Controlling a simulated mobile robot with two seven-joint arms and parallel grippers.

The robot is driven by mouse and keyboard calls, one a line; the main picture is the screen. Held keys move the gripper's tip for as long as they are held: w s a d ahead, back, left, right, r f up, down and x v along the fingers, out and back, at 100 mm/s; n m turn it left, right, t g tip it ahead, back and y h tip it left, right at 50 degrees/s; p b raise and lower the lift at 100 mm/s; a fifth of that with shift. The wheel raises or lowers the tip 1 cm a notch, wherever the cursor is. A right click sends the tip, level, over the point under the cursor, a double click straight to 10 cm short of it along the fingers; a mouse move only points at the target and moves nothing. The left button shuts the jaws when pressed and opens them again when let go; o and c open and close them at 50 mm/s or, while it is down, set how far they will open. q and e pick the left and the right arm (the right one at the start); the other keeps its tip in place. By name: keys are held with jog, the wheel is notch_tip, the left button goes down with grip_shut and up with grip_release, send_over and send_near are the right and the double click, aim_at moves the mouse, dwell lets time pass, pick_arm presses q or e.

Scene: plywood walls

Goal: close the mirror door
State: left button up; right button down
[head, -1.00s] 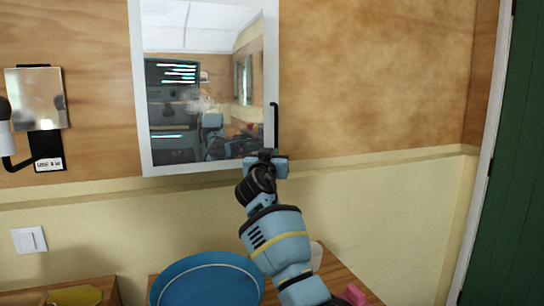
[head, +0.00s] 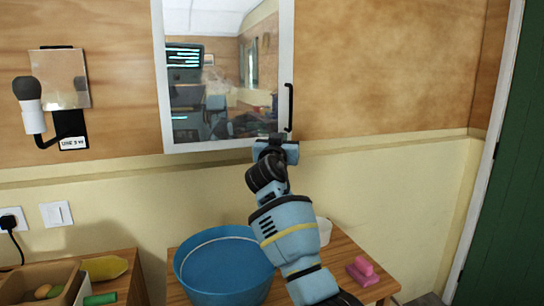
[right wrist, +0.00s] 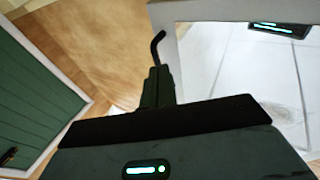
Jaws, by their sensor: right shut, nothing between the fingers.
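The mirror door (head: 288,55) is a white-framed mirror on the wall in the head view, with its top cut off. A black bar handle (head: 290,105) is on its right edge; the handle also shows in the right wrist view (right wrist: 157,45). I cannot tell whether a gap remains behind the door. My right gripper (head: 272,143) is shut and empty at the door's lower right corner, just below the handle. In the right wrist view its fingers (right wrist: 157,87) appear close to the handle; contact is unclear. My left gripper is not in view.
A blue basin (head: 225,270) and a pink object (head: 362,270) stand on a wooden table below. A wall lamp (head: 28,100) is at left. A wooden box (head: 40,280) with several items is at lower left. The green door (head: 510,180) is at right. Wall right of the mirror is clear.

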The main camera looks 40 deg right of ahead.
jog(key=v, duration=0.8)
jog(key=shift+f+b, duration=0.2)
jog(key=shift+b, duration=0.25)
jog(key=shift+w, duration=0.1)
